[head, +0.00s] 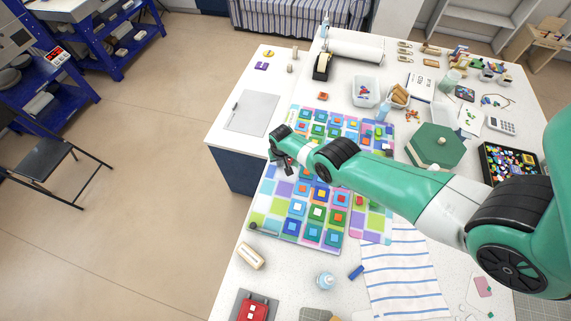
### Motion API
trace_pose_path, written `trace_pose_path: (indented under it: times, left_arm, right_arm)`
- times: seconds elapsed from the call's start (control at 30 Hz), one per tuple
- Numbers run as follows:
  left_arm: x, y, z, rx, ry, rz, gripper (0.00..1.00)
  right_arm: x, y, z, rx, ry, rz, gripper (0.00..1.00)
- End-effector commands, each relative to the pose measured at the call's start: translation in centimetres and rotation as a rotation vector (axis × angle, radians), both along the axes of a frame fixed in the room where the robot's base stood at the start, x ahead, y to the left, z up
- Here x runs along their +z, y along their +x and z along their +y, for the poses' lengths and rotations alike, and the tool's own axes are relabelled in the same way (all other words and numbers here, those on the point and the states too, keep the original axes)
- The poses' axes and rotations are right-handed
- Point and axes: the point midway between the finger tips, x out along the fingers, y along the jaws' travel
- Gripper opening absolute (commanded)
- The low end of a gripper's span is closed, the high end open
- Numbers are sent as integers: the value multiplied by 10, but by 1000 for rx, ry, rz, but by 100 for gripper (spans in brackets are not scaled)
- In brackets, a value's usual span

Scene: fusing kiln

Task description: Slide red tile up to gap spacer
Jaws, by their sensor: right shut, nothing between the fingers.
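A colourful patchwork glass panel (272,205) lies on the white table, with rows of small stacked square tiles on it. Several tiles have red or orange tops, one of them near the right of the lower part (340,199); I cannot tell which is the red tile of the task. I cannot make out the gap spacer; it may be hidden by my arm. My right gripper (285,168) is shut and empty, low over the left edge of the panel at mid-length. My green right arm covers part of the panel. My left gripper is not in view.
A grey sheet (252,112) lies left of the panel. A green hexagonal block (435,146), a white bin (365,91) and a tape dispenser (322,66) stand behind.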

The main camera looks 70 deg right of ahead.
Motion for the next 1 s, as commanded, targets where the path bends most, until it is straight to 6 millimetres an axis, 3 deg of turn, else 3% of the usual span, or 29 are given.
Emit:
trace_pose_path:
  times: [0.4,1.0]
  left_arm:
    - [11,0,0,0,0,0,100]
    - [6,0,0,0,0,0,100]
  right_arm:
    - [1,-9,-1,0,0,0,0]
    - [-1,-9,-5,0,0,0,0]
